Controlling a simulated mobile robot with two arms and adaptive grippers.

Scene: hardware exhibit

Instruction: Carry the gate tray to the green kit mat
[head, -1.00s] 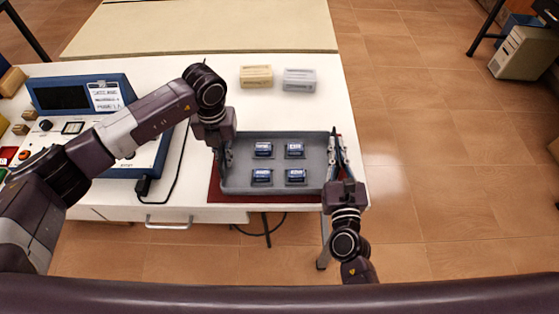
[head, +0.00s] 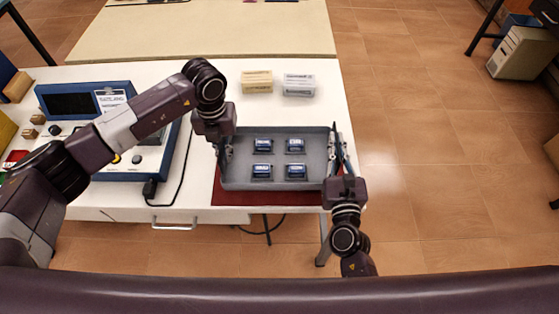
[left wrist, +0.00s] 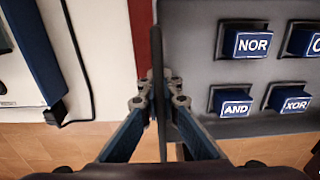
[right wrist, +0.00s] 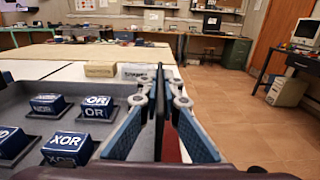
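The gate tray (head: 311,185) is a grey open tray with several blue gate blocks, among them NOR (left wrist: 246,44) and XOR (right wrist: 66,146). It is over a dark red mat (head: 265,198), whose edge shows at the left and front. I cannot tell whether it touches the mat. My left gripper (head: 224,150) is shut on the tray's left wall (left wrist: 157,60). My right gripper (head: 340,157) is shut on its right wall, which also shows edge-on in the right wrist view (right wrist: 160,100). I see no green kit mat in these views.
A blue-framed console (head: 85,103) with a black cable stands left of the tray. A cream box (head: 256,82) and a pale box (head: 299,86) stand behind it. The table's right edge is close to my right gripper, with open floor (head: 430,180) beyond.

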